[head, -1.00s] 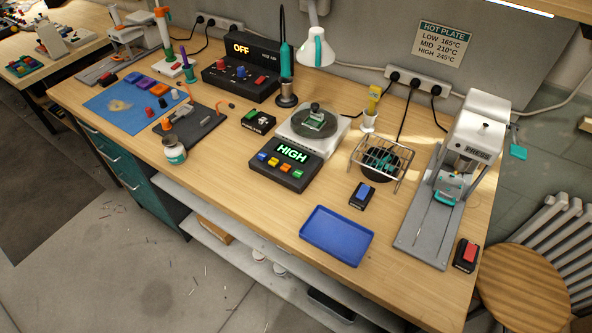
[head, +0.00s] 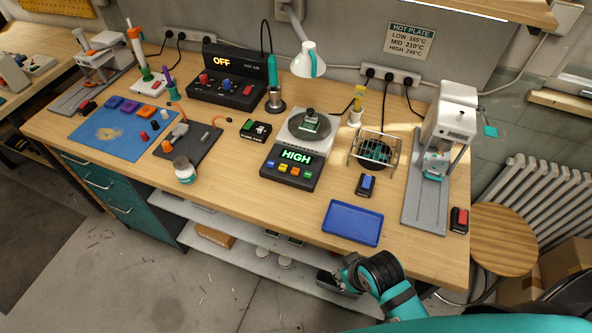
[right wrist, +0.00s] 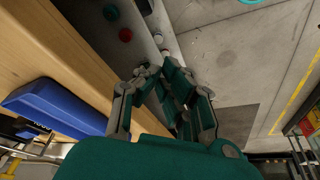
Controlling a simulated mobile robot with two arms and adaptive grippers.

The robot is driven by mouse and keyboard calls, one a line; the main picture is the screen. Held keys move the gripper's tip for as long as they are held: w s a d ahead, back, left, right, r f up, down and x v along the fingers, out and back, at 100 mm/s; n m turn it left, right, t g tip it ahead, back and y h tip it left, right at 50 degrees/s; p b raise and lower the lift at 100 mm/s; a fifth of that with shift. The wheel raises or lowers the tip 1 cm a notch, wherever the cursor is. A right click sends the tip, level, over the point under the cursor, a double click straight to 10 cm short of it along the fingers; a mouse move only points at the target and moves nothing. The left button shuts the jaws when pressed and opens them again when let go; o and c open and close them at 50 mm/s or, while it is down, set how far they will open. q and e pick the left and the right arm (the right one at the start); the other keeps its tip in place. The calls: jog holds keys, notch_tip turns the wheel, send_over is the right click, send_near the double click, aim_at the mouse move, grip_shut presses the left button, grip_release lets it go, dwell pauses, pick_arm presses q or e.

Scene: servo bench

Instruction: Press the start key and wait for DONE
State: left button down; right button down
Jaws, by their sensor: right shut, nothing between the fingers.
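The control unit (head: 283,180) with several coloured buttons stands mid-bench and its lit display (head: 296,156) reads HIGH; no DONE shows. Separate keys stand on the bench: a red one (head: 460,218) by the arm press (head: 437,150), a blue one (head: 366,183) before the wire rack, and a green-and-black one (head: 255,130) left of the hot plate (head: 310,125). I cannot read which is the start key. My right gripper (head: 348,272) is shut and empty, off the bench's front edge, below the blue tray; it also shows in the right wrist view (right wrist: 155,72). My left gripper is not in view.
An empty blue tray (head: 352,222) lies at the front edge, also in the right wrist view (right wrist: 52,103). The wire rack (head: 374,149) stands behind the blue key. A glass jar (head: 184,170) stands left. A wooden stool (head: 503,238) is at the right. The front middle of the bench is clear.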

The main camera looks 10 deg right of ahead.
jog(key=w+a+r+n+y, duration=0.1)
jog(key=w+a+r+n, duration=0.1)
jog(key=w, duration=0.3)
jog(key=w+a+r+n+t+y, duration=0.1)
jog(key=w+a+r+n, duration=0.1)
jog(key=w+r+n, duration=0.1)
jog(key=w+a+r+n+t+y+p, duration=0.1)
jog(key=w+a+r+n, duration=0.1)
jog(key=w+r, duration=0.3)
jog(key=shift+w+a+n+y, duration=0.15)
jog(key=shift+w+n, duration=0.1)
jog(key=shift+w, duration=0.35)
jog(key=shift+w+a+n+y, duration=0.15)
jog(key=shift+w+n, duration=0.1)
jog(key=shift+w, duration=0.35)
jog(key=w+r+n, duration=0.3)
jog(key=w, duration=0.3)
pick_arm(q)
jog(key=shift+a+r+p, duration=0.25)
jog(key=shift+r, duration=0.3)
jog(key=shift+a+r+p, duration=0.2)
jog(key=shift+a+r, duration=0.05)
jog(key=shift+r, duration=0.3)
pick_arm(e)
notch_tip(320, 180, up, 6)
jog(key=n+t+y, duration=0.1)
jog(key=n+t, duration=0.1)
send_over(306, 176)
jog(key=shift+f, duration=0.1)
